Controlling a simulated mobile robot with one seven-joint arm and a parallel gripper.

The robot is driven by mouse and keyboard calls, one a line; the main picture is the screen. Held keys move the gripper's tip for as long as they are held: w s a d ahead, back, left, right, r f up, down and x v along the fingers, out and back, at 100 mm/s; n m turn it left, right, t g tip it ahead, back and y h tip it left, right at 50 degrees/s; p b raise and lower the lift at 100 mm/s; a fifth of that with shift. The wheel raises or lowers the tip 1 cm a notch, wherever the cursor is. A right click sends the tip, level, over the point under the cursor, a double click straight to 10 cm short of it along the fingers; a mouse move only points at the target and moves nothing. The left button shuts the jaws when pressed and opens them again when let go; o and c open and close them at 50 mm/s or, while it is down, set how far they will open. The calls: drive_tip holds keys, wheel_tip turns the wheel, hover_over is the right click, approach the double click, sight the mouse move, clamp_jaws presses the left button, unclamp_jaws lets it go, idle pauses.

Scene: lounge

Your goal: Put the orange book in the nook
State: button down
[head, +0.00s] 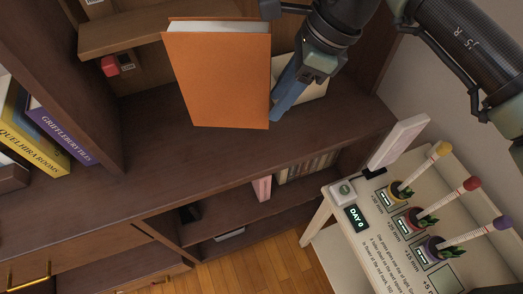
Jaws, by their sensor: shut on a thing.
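The orange book (218,78) is upright with its broad orange cover facing me and its pale page edges at the top. My gripper (287,98) is at the right edge of the book and is shut on it. A blue finger-like part slants down along that edge. The grip itself is partly hidden. The book is over the dark brown shelf board (170,160); I cannot tell whether its lower edge touches the board. A pale flat thing (312,90) shows behind the gripper. No space is marked as the nook.
A purple book (58,130) and a yellow book (32,140) stand at left, beyond an upright panel. A red thing (110,66) is on the back wall. At lower right, a white stand (345,255) bears several small potted plants. The board is clear left of the orange book.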

drive_tip(key=s+f+m+t+h+b, duration=0.3)
drive_tip(key=f+m+b, duration=0.9)
drive_tip(key=b, duration=1.5)
drive_tip(key=shift+m+t, duration=0.4)
drive_tip(key=shift+m, duration=0.1)
drive_tip(key=shift+f, duration=0.1)
drive_tip(key=shift+f, duration=0.2)
drive_tip(key=shift+c, duration=2.1)
unclamp_jaws()
drive_tip(key=shift+r, duration=0.1)
